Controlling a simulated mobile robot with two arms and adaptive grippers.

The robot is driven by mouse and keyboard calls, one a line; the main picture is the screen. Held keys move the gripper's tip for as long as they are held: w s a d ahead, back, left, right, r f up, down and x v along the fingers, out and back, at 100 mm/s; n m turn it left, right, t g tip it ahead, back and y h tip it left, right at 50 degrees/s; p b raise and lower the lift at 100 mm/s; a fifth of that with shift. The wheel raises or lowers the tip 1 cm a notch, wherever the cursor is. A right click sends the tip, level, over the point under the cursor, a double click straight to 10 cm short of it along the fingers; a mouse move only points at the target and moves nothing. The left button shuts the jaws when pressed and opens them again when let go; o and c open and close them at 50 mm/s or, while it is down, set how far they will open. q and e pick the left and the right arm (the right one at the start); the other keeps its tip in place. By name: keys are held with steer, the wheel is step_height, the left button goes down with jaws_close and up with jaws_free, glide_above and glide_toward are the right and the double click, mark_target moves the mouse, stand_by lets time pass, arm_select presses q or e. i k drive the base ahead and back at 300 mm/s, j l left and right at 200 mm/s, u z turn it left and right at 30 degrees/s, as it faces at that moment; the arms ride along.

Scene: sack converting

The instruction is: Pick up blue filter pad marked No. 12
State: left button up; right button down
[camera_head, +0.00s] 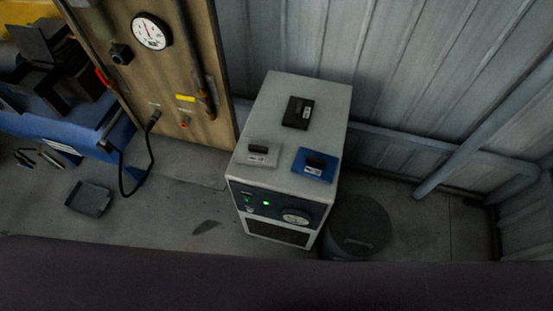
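A blue filter pad (315,164) lies flat on top of a grey cabinet (300,95), near its front right corner. It has a dark raised block on it and a small light label; the label is too small to read. A light grey pad (258,153) of similar form lies to its left, and a black one (298,112) lies farther back. Neither of my grippers is in view.
A corrugated wall (410,80) is behind. A dark tray (89,198) lies on the floor.

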mark_target(320, 167)
steer(key=k+j, duration=0.1)
steer(key=j, duration=0.35)
steer(key=k+j, duration=0.1)
steer(key=j, duration=0.35)
steer(key=k+j, duration=0.1)
steer(key=j, duration=0.3)
